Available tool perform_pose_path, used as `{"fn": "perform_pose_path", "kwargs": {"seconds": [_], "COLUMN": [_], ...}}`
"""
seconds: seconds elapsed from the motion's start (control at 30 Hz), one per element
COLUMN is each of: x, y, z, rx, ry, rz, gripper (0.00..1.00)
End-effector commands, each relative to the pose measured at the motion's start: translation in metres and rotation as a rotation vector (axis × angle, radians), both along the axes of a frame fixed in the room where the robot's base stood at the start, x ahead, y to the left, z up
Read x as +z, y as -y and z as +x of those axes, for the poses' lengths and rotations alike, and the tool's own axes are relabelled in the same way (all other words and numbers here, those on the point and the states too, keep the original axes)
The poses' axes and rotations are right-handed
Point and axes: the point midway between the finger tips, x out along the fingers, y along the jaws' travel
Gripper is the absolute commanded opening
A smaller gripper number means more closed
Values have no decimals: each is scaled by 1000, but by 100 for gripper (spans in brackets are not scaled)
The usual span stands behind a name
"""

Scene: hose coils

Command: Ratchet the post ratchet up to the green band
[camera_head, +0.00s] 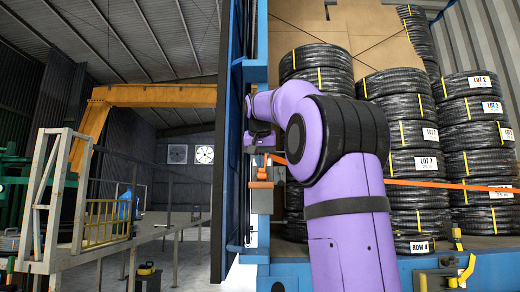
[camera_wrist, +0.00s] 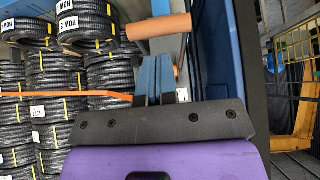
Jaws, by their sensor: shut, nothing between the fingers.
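The post ratchet (camera_head: 262,186) is on the blue post in the head view, with an orange part above a grey body. An orange strap (camera_head: 450,185) runs right from it across the hose coils. In the wrist view an orange cylindrical grip (camera_wrist: 158,26) lies crosswise just beyond my fingertips. My gripper (camera_head: 263,150) is at the post, just above the ratchet's orange part; its fingers also show in the wrist view (camera_wrist: 155,92). It is shut and empty, apart from the grip. My arm hides part of the strap. I cannot make out a green band.
Stacked black hose coils (camera_head: 395,135) fill the space behind the strap, some with LOT labels. A blue upright (camera_head: 232,130) stands close on the left. A yellow-railed platform (camera_head: 108,215) is farther left. Several yellow fittings lie along the blue deck edge (camera_head: 490,265).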

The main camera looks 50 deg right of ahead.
Motion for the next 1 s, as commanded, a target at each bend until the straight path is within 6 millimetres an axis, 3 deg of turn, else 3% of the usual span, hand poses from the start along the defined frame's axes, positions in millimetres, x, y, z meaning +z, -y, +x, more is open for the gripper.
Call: {"fn": "perform_pose_path", "kwargs": {"seconds": [0.2, 0.4, 1.0], "x": [-29, -43, -48], "y": [17, 25, 26], "z": [14, 21, 23], "rx": [-1, 0, 1], "ry": [-1, 0, 10], "rz": [0, 0, -13], "gripper": [0, 0, 0]}}
